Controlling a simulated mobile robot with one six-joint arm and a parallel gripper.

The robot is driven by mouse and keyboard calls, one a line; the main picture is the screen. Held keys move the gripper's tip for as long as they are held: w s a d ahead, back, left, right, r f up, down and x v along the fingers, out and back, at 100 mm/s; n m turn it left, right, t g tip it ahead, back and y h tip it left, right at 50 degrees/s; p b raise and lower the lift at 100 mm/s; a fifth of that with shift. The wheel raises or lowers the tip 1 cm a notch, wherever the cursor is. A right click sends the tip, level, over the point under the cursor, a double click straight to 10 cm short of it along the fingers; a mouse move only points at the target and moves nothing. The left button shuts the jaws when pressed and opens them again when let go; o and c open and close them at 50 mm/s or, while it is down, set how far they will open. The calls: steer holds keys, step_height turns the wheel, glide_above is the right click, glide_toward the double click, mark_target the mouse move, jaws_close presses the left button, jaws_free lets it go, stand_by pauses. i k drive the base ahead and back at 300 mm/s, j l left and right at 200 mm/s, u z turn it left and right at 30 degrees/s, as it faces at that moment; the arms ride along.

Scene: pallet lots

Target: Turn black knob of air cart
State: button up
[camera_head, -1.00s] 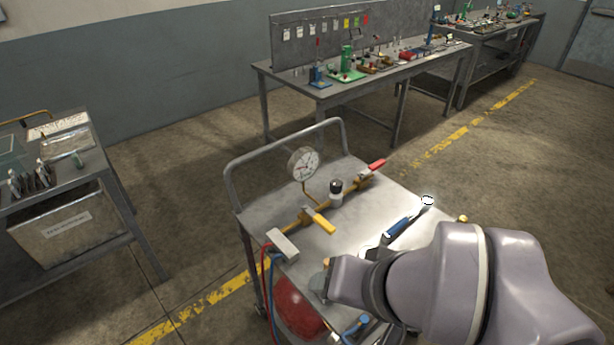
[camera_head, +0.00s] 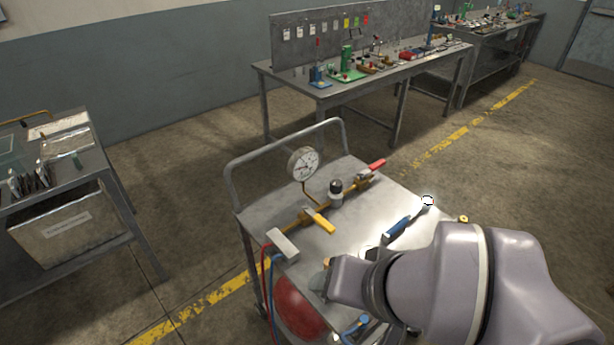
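The air cart (camera_head: 348,242) is a grey metal cart with a tube handle at its far left side. A brass pipe assembly runs across its top. The black knob (camera_head: 336,186) stands upright on a silver body (camera_head: 336,199) in the middle of this pipe. A pressure gauge (camera_head: 303,164) is left of the knob, a yellow lever (camera_head: 319,220) is in front of it, and a red lever (camera_head: 376,165) is to its right. My arm reaches in from the lower right, over the cart's near edge. My gripper's fingers cannot be made out; nothing touches the knob.
A blue-handled tool (camera_head: 397,228) lies on the cart top right of the pipe. Red and blue hoses (camera_head: 266,272) hang at the left, near a red tank (camera_head: 299,308). A side table (camera_head: 60,165) stands left and a workbench (camera_head: 362,75) behind.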

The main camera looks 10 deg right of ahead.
mark_target(336, 185)
steer(key=i+j, duration=0.1)
steer(key=j, duration=0.25)
steer(key=j+z, duration=0.1)
steer(key=j, duration=0.25)
steer(key=i+j+z, duration=0.3)
steer(key=i+j, duration=0.5)
steer(key=i, duration=0.05)
